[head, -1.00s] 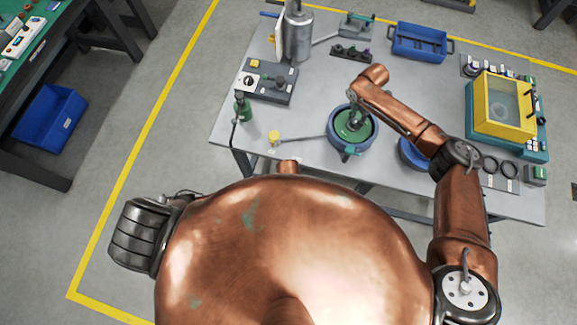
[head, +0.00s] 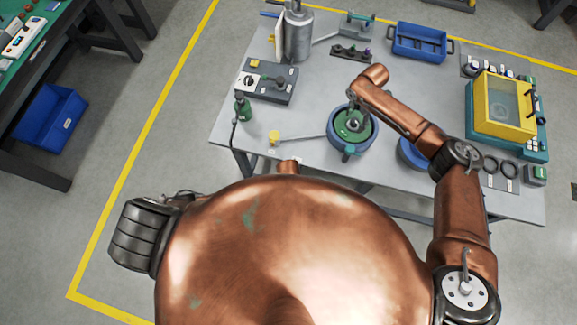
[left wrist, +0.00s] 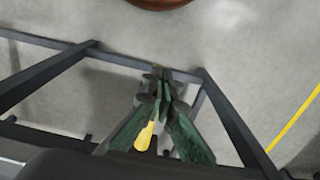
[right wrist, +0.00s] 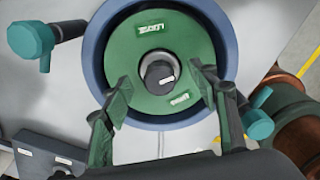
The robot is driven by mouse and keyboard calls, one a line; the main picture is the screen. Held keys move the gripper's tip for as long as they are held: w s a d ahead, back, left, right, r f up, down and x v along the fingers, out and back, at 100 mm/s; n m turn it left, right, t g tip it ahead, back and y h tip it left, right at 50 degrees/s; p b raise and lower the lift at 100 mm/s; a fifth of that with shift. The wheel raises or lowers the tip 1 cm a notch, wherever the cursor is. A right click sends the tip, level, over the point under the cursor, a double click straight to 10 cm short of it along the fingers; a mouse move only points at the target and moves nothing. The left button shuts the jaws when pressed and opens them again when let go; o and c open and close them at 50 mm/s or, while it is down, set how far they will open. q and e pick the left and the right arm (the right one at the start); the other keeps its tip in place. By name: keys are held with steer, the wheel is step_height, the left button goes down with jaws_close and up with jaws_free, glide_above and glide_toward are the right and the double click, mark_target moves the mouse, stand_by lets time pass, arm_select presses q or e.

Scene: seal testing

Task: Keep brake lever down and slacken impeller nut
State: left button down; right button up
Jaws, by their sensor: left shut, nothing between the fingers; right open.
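The blue round housing (head: 371,140) holds a green impeller disc (right wrist: 147,40). The grey impeller nut (right wrist: 160,77) is at the disc's centre. My right gripper (right wrist: 163,80) is open, its green fingers apart on either side of the nut as seen in the right wrist view, with nothing gripped. The brake lever (head: 305,137) is a thin rod running left from the housing to a yellow knob (head: 273,137). My left gripper (left wrist: 160,88) is shut and empty. A yellow piece (left wrist: 145,135) shows beside its fingers; contact cannot be told. My body hides the left gripper in the head view.
A green bottle (head: 242,108) and a control box (head: 266,82) stand left of the housing. A yellow-and-teal machine (head: 503,105) is at right, a blue tray (head: 420,42) at the back. The table's middle is mostly clear.

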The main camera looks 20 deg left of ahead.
steer(key=m, duration=0.8)
steer(key=shift+m, duration=0.4)
steer(key=m, duration=0.6)
steer(key=shift+m, duration=0.4)
steer(key=shift+c, duration=0.7)
